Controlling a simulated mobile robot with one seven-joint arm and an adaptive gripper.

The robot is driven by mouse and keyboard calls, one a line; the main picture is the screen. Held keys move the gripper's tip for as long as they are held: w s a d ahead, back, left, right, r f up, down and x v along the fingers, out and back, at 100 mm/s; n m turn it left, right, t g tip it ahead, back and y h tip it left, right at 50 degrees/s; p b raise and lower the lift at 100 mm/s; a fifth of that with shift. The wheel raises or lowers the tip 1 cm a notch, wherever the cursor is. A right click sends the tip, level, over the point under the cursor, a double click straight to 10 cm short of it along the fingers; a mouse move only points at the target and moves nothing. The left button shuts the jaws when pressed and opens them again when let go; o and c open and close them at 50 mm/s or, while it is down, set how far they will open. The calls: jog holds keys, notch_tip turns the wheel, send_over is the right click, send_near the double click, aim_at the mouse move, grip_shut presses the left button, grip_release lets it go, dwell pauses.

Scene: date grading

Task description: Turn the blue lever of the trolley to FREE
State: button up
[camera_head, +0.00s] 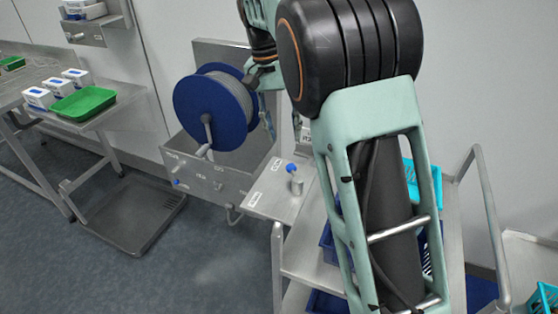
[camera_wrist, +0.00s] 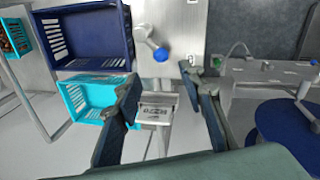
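The blue lever (camera_head: 292,170) stands on a metal post on the trolley's top plate (camera_head: 275,203), left of my arm. In the wrist view its round blue knob (camera_wrist: 161,55) and grey arm show above the gap between my fingers. Small labels lie on the plate on both sides of the lever; I cannot read them. My gripper (camera_wrist: 168,108) is open and empty, its two fingers wide apart. It does not touch the lever. In the head view my arm hides much of the trolley, and the gripper shows only in part.
A blue reel (camera_head: 210,108) sits above a metal box (camera_head: 215,180) left of the trolley. A small metal plate with lettering (camera_wrist: 156,110) shows between my fingers. A dark blue basket (camera_wrist: 88,35) and a cyan basket (camera_wrist: 85,98) are beside the lever.

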aim_at(290, 165)
jog(key=f, duration=0.3)
jog(key=d+f, duration=0.1)
jog(key=f, duration=0.6)
jog(key=shift+s+d+f, duration=0.2)
jog(key=shift+d, duration=0.2)
jog(key=shift+c, duration=0.3)
grip_shut()
